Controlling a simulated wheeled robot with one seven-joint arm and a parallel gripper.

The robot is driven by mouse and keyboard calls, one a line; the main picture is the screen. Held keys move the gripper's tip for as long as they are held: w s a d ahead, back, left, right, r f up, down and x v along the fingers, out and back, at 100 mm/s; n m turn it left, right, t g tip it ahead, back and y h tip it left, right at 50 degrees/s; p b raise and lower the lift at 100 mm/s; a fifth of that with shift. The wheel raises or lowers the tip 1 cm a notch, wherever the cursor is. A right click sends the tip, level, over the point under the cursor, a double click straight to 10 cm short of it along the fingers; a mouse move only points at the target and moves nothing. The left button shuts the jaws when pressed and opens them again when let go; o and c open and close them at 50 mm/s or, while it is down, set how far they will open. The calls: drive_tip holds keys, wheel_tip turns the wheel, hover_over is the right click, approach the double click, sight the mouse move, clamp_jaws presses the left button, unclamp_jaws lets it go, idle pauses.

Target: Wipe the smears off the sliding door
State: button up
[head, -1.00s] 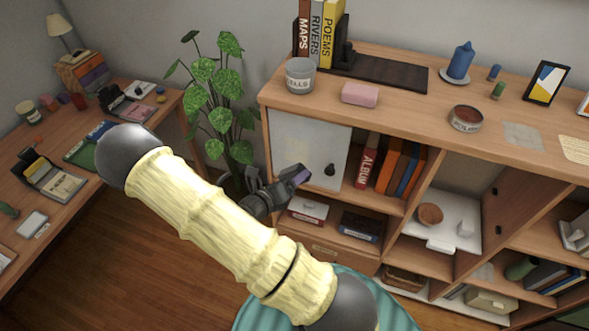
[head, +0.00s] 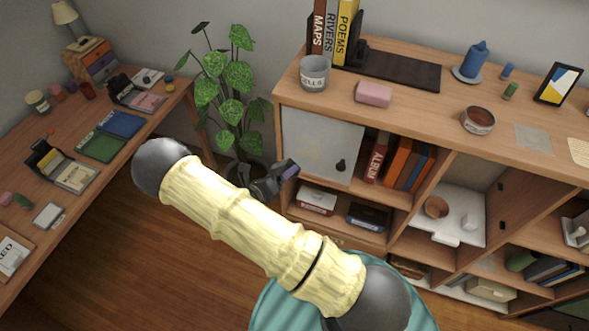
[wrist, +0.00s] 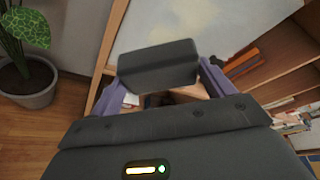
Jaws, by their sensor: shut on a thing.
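The sliding door (head: 322,146) is a pale panel with a dark knob, closing the left bay of the wooden shelf unit.
A potted plant (head: 228,90) stands just left of the shelf unit. A grey tin (head: 314,74), a pink bar (head: 373,94) and books (head: 345,35) are on the shelf top (head: 420,115). Open bays hold books and bowls.

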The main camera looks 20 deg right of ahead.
drive_tip(key=shift+w, duration=0.1)
idle(0.3)
drive_tip(key=shift+w+d+b, duration=0.35)
drive_tip(key=shift+w+d, duration=0.55)
drive_tip(key=shift+w, duration=0.3)
drive_tip(key=shift+w+d+b, duration=0.35)
drive_tip(key=shift+w+d, duration=0.55)
drive_tip(key=shift+w, duration=0.25)
drive_tip(key=shift+w+d, duration=0.4)
drive_tip(key=shift+w, duration=0.2)
drive_tip(key=shift+s+d+p, duration=0.35)
drive_tip(key=shift+s+d, duration=0.95)
drive_tip(key=shift+d, duration=0.3)
drive_tip(key=shift+s+d+p, duration=0.25)
drive_tip(key=shift+s+d, duration=0.3)
drive_tip(key=shift+d, duration=0.3)
drive_tip(key=shift+s+d+p, duration=0.25)
drive_tip(key=shift+s+d, duration=0.25)
drive_tip(key=shift+d, duration=0.3)
